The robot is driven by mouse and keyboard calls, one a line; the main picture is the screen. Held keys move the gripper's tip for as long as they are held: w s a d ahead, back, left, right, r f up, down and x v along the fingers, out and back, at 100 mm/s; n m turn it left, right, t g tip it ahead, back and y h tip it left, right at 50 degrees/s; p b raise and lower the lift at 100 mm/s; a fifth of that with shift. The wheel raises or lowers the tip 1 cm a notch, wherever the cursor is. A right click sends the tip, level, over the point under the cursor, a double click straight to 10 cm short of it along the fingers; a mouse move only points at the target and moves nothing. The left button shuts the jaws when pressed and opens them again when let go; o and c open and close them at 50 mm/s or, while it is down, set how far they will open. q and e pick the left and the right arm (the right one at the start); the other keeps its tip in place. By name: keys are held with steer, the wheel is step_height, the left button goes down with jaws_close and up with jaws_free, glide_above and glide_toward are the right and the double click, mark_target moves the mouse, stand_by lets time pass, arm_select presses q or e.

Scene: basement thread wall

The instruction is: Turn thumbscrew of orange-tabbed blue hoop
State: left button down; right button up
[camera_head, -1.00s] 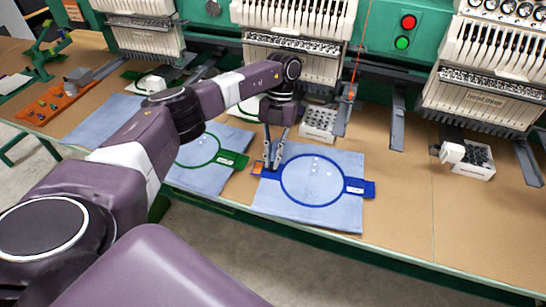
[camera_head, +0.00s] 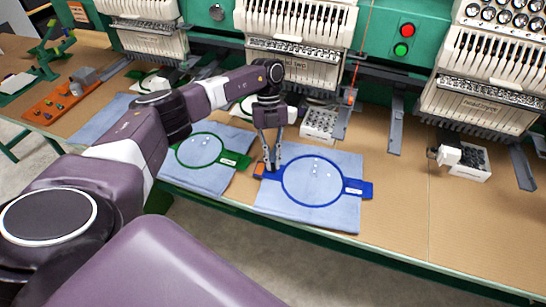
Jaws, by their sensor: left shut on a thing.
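The blue hoop (camera_head: 313,203) lies on light blue cloth (camera_head: 300,216) on the table, with a blue tab at its right. Its orange tab (camera_head: 259,170) shows at the hoop's left end, partly behind my gripper. My left gripper (camera_head: 272,169) points down at the hoop's left side, beside the orange tab, with its fingertips close together. It is shut on a small part there, at the place of the thumbscrew; the fingers hide that part. My right gripper is out of view.
A green hoop (camera_head: 200,152) on cloth lies to the left. White embroidery heads (camera_head: 300,38) stand along the back. White boxes of bobbins (camera_head: 319,123) stand behind the blue hoop and at the right. The table (camera_head: 410,200) is clear right of the blue hoop.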

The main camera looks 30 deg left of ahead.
arm_select(q)
steer(key=shift+s+a+r+n+t+h+p, duration=0.1)
steer(key=shift+n+t+h+p, duration=0.15)
steer(key=shift+n+p, duration=0.65)
steer(key=shift+s+n+t+h+p, duration=0.15)
steer(key=shift+n+t+p, duration=0.2)
steer(key=shift+n+p, duration=0.5)
steer(key=shift+w+n+p, duration=0.1)
steer(key=shift+n+p, duration=0.25)
steer(key=shift+p, duration=0.15)
steer(key=shift+n+t+h+p, duration=0.3)
steer(key=shift+n+t+p, duration=0.2)
steer(key=shift+n+p, duration=0.7)
stand_by(1.4)
stand_by(0.5)
steer(key=c, duration=2)
jaws_free()
steer(key=shift+c, duration=0.2)
steer(key=v, duration=1.2)
